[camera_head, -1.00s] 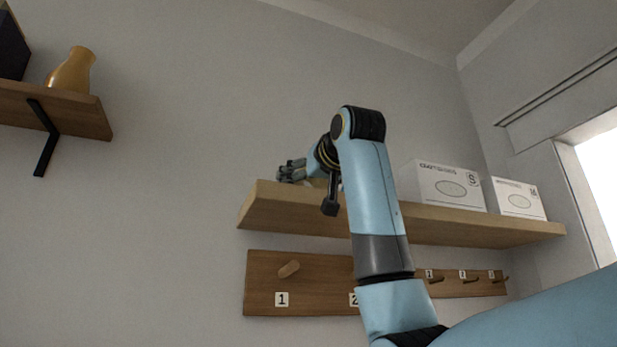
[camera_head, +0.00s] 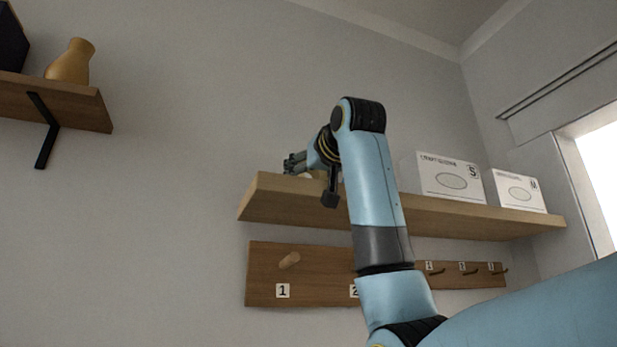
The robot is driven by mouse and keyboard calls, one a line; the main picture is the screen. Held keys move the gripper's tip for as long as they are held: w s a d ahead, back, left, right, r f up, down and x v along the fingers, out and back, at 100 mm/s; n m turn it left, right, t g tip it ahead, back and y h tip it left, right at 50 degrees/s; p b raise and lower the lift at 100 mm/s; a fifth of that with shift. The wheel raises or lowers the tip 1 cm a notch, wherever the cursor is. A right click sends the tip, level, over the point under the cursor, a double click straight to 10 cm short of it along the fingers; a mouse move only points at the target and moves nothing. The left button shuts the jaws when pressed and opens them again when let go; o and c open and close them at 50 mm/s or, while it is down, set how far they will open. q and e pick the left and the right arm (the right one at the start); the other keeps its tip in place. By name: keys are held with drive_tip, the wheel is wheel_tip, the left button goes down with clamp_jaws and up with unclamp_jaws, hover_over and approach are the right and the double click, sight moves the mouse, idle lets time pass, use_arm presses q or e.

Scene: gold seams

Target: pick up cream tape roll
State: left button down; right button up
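A small cream patch (camera_head: 318,174), perhaps the cream tape roll, shows on the wooden wall shelf (camera_head: 450,217) just behind my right gripper. Most of it is hidden by my wrist and arm, so its shape cannot be made out. My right gripper (camera_head: 294,163) is at the left end of this shelf, just above its top surface, with its dark fingers pointing left. The fingers are small and seen from the side, so I cannot tell whether they are open or shut on anything. My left gripper is not in view.
Two white boxes, one larger (camera_head: 450,181) and one smaller (camera_head: 519,192), stand on the shelf's right part. A peg board (camera_head: 320,295) hangs below. A gold vase (camera_head: 70,62) stands on another shelf (camera_head: 85,107) at the upper left. The wall between is clear.

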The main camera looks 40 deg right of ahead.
drive_tip(key=shift+r, duration=0.1)
drive_tip(key=shift+r, duration=0.25)
drive_tip(key=r+b, duration=0.1)
drive_tip(key=r, duration=0.1)
drive_tip(key=d+r+b, duration=0.1)
drive_tip(key=shift+r, duration=0.4)
drive_tip(key=d+r+b, duration=0.2)
drive_tip(key=d+r, duration=0.4)
drive_tip(key=d, duration=0.4)
drive_tip(key=shift+d+r, duration=0.25)
drive_tip(key=shift+d, duration=0.15)
